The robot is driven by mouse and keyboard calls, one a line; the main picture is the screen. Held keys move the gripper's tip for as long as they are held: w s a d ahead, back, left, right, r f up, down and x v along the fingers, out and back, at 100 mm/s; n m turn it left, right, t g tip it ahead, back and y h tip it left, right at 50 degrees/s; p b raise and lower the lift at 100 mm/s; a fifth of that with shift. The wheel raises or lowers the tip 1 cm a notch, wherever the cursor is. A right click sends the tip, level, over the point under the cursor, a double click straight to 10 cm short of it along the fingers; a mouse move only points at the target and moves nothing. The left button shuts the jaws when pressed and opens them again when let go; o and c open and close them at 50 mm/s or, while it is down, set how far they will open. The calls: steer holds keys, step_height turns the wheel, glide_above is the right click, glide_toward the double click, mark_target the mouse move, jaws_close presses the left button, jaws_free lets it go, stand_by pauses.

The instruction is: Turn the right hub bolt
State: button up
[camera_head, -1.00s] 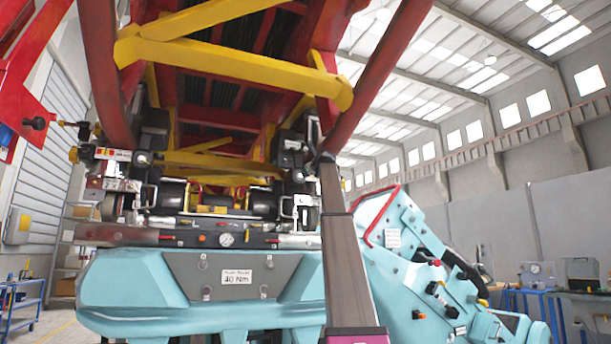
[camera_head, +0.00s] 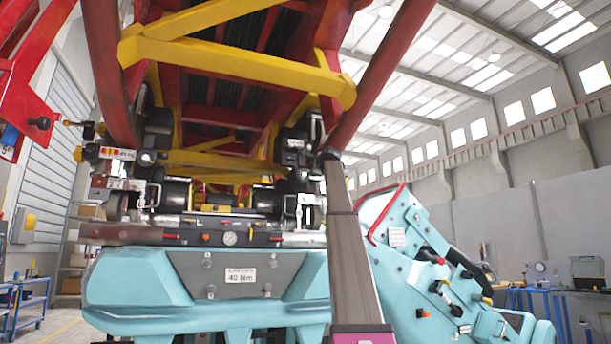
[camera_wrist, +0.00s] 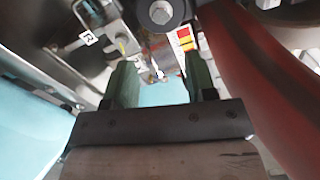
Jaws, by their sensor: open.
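The coaster train's red and yellow frame (camera_head: 240,62) rises above a light-blue stand (camera_head: 130,275). Its right wheel assembly (camera_head: 298,160) is beside the upper end of my arm, which hides part of it in the head view. In the wrist view, a round dark hub with a lighter bolt-like centre (camera_wrist: 160,12) shows at the top edge, beyond my fingertips. I cannot tell for sure that it is the right hub bolt. My gripper (camera_wrist: 160,76) is open, with two green fingers apart and nothing between them. The head view does not show its fingers clearly.
A thick red tube (camera_wrist: 255,85) runs close along the right of my gripper in the wrist view. A light-blue surface (camera_wrist: 28,125) lies at the left. A light-blue machine (camera_head: 425,260) stands right of my arm. A blue cart (camera_head: 25,305) is far left.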

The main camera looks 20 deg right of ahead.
mark_target(304, 174)
steer(key=w+n, duration=0.3)
steer(key=n, duration=0.2)
steer(key=w+n, duration=0.8)
steer(key=n, duration=0.1)
steer(key=shift+a+r+n, duration=0.15)
steer(key=shift+a+n, duration=0.05)
steer(key=shift+n, duration=0.1)
steer(key=c, duration=0.9)
